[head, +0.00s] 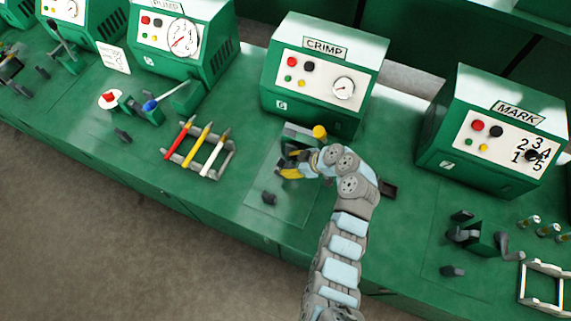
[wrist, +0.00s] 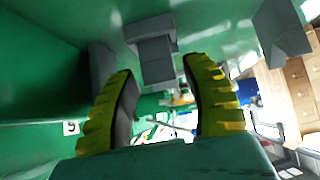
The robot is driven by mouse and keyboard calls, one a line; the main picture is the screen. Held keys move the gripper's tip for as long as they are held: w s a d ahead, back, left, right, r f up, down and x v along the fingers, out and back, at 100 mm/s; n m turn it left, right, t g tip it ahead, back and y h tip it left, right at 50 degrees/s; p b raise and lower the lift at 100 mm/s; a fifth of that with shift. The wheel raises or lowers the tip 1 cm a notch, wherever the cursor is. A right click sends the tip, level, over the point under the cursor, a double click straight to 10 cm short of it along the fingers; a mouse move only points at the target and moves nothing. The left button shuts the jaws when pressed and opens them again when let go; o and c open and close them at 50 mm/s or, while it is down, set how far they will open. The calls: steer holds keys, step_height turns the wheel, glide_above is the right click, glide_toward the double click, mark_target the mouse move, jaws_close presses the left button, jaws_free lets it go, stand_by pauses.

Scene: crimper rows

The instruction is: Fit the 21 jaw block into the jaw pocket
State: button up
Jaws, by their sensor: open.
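My gripper (head: 291,168) is at the crimper fixture (head: 303,134) in front of the CRIMP machine (head: 325,75). In the wrist view its two yellow ribbed fingers (wrist: 158,72) are spread apart, with nothing clasped between them. A grey stepped block (wrist: 155,58) shows just beyond and between the fingertips. I cannot tell whether it is the jaw block or part of the fixture. No 21 marking is readable. My wrist and fingers hide much of the fixture in the head view, and I cannot make out the jaw pocket.
A yellow knob (head: 320,132) tops the fixture. A small dark piece (head: 268,198) lies in front. A rack with red, yellow and white tools (head: 200,150) stands left. A dark tray (head: 389,190) is right of my wrist. The MARK machine (head: 495,130) stands further right.

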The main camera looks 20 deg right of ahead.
steer(key=v, duration=0.9)
steer(key=shift+b, duration=0.45)
steer(key=shift+r, duration=0.1)
